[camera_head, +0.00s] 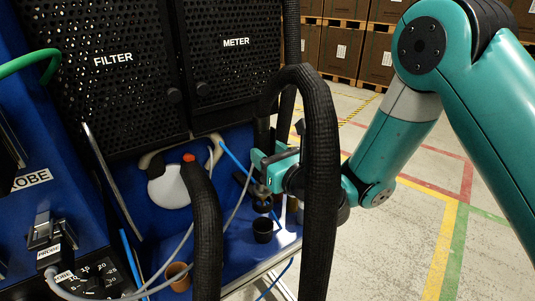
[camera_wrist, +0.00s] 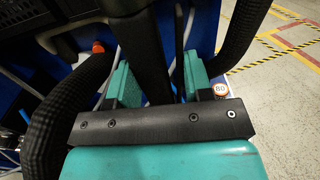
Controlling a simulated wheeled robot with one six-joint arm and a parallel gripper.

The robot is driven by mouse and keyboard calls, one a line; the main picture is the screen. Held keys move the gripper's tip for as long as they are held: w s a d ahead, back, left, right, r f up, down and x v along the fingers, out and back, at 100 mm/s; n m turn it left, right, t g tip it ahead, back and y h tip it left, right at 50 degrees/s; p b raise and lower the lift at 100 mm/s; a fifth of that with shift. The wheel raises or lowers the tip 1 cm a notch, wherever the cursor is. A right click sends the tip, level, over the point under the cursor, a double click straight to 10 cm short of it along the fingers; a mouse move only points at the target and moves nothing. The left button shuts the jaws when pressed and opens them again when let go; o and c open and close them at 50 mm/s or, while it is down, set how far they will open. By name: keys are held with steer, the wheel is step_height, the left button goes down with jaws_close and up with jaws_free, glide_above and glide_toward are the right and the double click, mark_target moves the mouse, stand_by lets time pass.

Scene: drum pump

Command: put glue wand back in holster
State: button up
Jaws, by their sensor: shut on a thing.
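My gripper (camera_head: 272,172) is shut on a dark upright part that I take for the glue wand; its black body (camera_wrist: 148,55) stands between my teal fingers (camera_wrist: 158,82) in the wrist view. In the head view the wand's dark lower end (camera_head: 262,204) shows below the jaws. A black cup (camera_head: 263,230), which may be the holster, stands just below that end on the blue deck. The wand's tip appears above or at the cup's mouth; I cannot tell whether it is inside. A thick black hose (camera_head: 318,180) loops over and partly hides my wrist.
Another thick black hose (camera_head: 204,225) rises at front centre. A brown cup (camera_head: 179,276) stands at the deck's front. FILTER (camera_head: 113,60) and METER (camera_head: 236,42) mesh panels stand behind. A red-topped part (camera_head: 189,158) and thin blue and grey lines lie left. Open floor is right.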

steer(key=shift+f+b, duration=1.3)
steer(key=shift+f, duration=0.1)
steer(key=o, duration=0.8)
steer(key=shift+s+f, duration=0.1)
steer(key=shift+c, duration=0.4)
